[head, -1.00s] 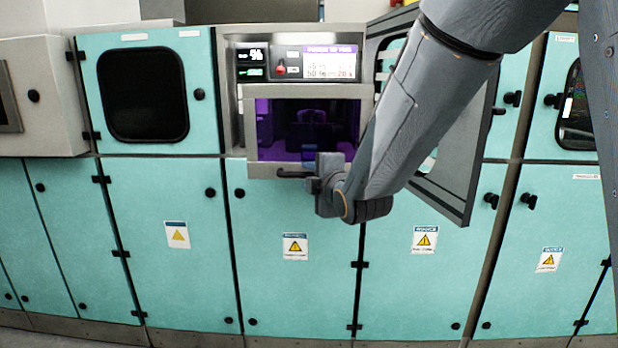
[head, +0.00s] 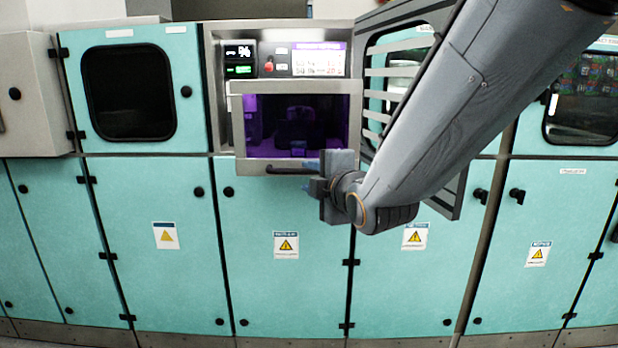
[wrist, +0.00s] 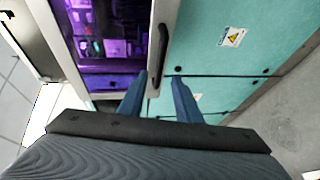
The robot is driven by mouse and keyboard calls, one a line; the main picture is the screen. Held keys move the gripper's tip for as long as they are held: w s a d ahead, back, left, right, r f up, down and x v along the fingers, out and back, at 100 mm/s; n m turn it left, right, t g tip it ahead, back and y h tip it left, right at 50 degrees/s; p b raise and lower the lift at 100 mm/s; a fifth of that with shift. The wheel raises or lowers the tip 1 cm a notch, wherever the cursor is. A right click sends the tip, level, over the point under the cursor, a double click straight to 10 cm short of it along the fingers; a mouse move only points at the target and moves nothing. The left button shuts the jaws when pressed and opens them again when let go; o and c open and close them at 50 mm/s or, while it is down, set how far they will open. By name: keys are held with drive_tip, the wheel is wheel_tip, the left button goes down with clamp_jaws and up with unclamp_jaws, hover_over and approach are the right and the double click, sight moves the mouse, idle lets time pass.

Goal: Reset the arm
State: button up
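My gripper (head: 318,186) is in front of the lower right part of a metal-framed window door (head: 239,130), seen in the head view. The door's black bar handle (head: 290,170) is left of my gripper in the head view. In the wrist view the handle (wrist: 160,45) lies beyond the fingertips, apparently free of them. My arm (head: 440,115) reaches in from the upper right and hides part of the cabinets. I cannot tell whether the window door is fully shut.
Teal cabinets (head: 185,260) with warning labels line the wall. A control screen (head: 318,60) sits above the window door. A grey louvred panel (head: 375,62) stands swung out at the right, close behind my arm. Grey floor (wrist: 285,130) shows at right in the wrist view.

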drive_tip(key=s+d+f+m+g+h, duration=0.2)
drive_tip(key=s+d+f+m+g, duration=0.3)
drive_tip(key=f, duration=0.4)
drive_tip(key=s+d+f+m+g+h, duration=0.2)
drive_tip(key=s+d+f+m+h, duration=0.15)
drive_tip(key=d+f+m, duration=0.4)
drive_tip(key=s+d+f+m+g, duration=0.2)
drive_tip(key=s+f+m+g, duration=0.1)
drive_tip(key=s, duration=0.5)
drive_tip(key=s+d+f+m+g, duration=0.3)
drive_tip(key=s+f+m+g, duration=0.1)
drive_tip(key=s+m, duration=0.2)
drive_tip(key=shift+s+g, duration=0.3)
drive_tip(key=shift+s, duration=0.55)
drive_tip(key=shift+c, duration=0.4)
